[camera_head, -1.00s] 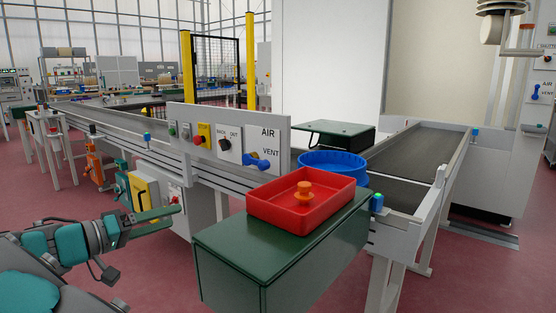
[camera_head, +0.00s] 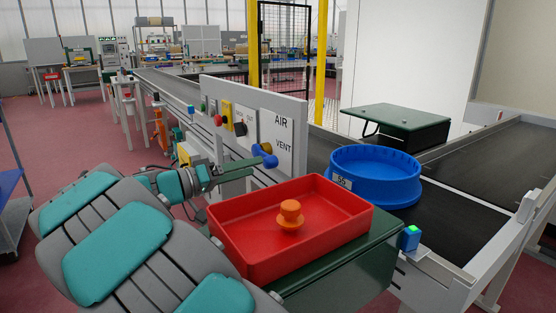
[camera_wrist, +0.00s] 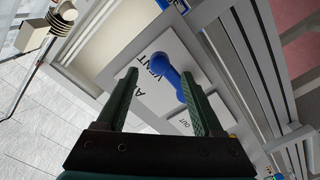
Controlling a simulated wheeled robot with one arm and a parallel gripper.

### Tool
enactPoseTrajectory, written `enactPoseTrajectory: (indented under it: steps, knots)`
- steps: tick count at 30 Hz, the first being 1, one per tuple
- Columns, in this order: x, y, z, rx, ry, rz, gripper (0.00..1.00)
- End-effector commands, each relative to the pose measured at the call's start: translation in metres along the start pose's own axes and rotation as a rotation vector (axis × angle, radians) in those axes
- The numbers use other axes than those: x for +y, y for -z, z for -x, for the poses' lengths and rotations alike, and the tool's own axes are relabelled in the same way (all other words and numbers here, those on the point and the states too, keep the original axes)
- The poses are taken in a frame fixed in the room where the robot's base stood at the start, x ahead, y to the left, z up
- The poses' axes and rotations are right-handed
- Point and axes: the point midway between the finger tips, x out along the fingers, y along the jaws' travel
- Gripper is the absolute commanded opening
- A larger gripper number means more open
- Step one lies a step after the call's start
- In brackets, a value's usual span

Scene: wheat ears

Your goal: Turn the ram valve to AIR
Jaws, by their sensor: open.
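The ram valve is a blue handle (camera_head: 265,156) on a white plate (camera_head: 284,134) lettered AIR above and VENT below. The handle lies slanted, left of the VENT word, in the head view. My gripper (camera_head: 250,168) is open, close in front of the panel, just below and left of the handle. In the wrist view the blue handle (camera_wrist: 168,74) shows between and beyond the two green fingertips (camera_wrist: 160,76), nearer the right finger. I cannot tell whether a finger touches it. Nothing is held.
The grey panel (camera_head: 230,86) also carries a yellow-backed switch (camera_head: 227,113) and a dark selector (camera_head: 240,127). A red tray (camera_head: 235,262) with an orange knobbed piece (camera_head: 290,214) sits on a green box below. A blue round tub (camera_head: 375,180) stands on the conveyor behind.

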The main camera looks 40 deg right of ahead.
Motion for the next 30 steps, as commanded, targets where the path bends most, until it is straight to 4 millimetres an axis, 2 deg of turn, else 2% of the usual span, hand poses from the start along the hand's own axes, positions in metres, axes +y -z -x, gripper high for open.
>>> enactPoseTrajectory:
  steps: [6,12,23,30]
  knots:
    - [0.002,-0.001,-0.036,-0.004,-0.004,0.005,0.69]
    - [0.001,0.0,-0.058,-0.002,-0.001,0.003,0.69]
    - [0.0,-0.001,-0.064,-0.001,0.0,0.001,0.69]
    - [0.0,-0.001,-0.064,-0.001,0.0,0.001,0.44]
